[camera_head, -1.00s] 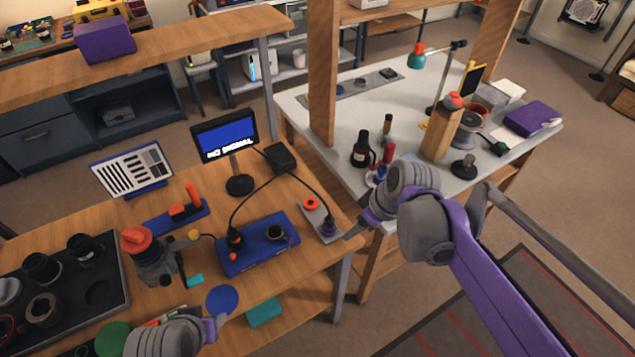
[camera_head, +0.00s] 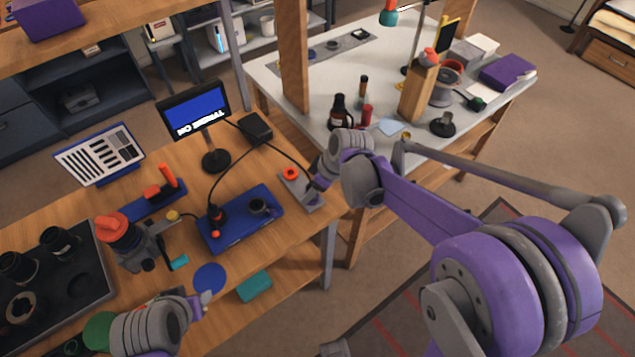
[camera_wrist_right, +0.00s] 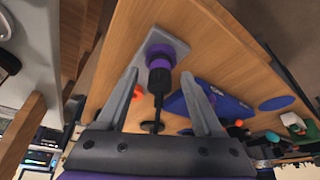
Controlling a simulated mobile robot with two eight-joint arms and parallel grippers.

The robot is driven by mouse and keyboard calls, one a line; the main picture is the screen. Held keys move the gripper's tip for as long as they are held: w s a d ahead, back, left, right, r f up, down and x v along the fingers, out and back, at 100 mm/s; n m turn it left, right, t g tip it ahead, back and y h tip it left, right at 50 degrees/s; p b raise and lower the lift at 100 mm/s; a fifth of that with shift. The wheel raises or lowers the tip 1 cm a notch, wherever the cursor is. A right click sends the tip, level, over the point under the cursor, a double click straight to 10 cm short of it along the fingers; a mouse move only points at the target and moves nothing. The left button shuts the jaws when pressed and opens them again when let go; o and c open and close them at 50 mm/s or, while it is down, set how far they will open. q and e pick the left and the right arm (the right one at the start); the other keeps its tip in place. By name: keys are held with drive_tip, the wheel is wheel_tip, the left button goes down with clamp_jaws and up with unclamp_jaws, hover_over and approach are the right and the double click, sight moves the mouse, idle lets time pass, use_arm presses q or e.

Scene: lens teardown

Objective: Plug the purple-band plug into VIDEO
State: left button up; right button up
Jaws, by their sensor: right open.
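The purple-band plug (camera_wrist_right: 160,57) stands on a grey plate (camera_wrist_right: 138,58) in the right wrist view, its black cable running toward the gripper. My right gripper (camera_wrist_right: 158,75) is open, with one finger on each side of the plug. In the head view my right gripper (camera_head: 316,186) is over the grey plate's right end and hides most of the plug. The blue unit (camera_head: 232,232) beside it carries a black socket-like part (camera_head: 258,206) and a dark plug with orange (camera_head: 215,214). No VIDEO label is readable. My left gripper (camera_head: 202,302) is at the table's front; its opening is unclear.
A monitor (camera_head: 195,108) with a blue screen stands behind the unit. A black cable arches from a small dark box (camera_head: 255,128) toward the plugs. A microscope-like device (camera_head: 135,240) stands left of the unit. A white-topped table (camera_head: 290,75) adjoins behind.

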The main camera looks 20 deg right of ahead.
drive_tip(key=shift+f, duration=0.25)
clamp_jaws()
drive_tip(key=c, duration=0.7)
unclamp_jaws()
drive_tip(key=shift+c, duration=0.2)
clamp_jaws()
use_arm(q)
drive_tip(key=shift+w+r+p, duration=0.15)
drive_tip(key=shift+r+p, duration=0.4)
drive_tip(key=shift+r, duration=0.05)
use_arm(e)
drive_tip(key=shift+r, duration=0.9)
drive_tip(key=shift+w+r+p, duration=0.1)
drive_tip(key=shift+r+p, duration=1.15)
drive_tip(key=shift+r, duration=0.95)
use_arm(q)
drive_tip(key=r, duration=0.1)
drive_tip(key=w+r, duration=0.1)
drive_tip(key=r, duration=0.1)
drive_tip(key=shift+r, duration=0.15)
use_arm(e)
drive_tip(key=shift+a, duration=0.1)
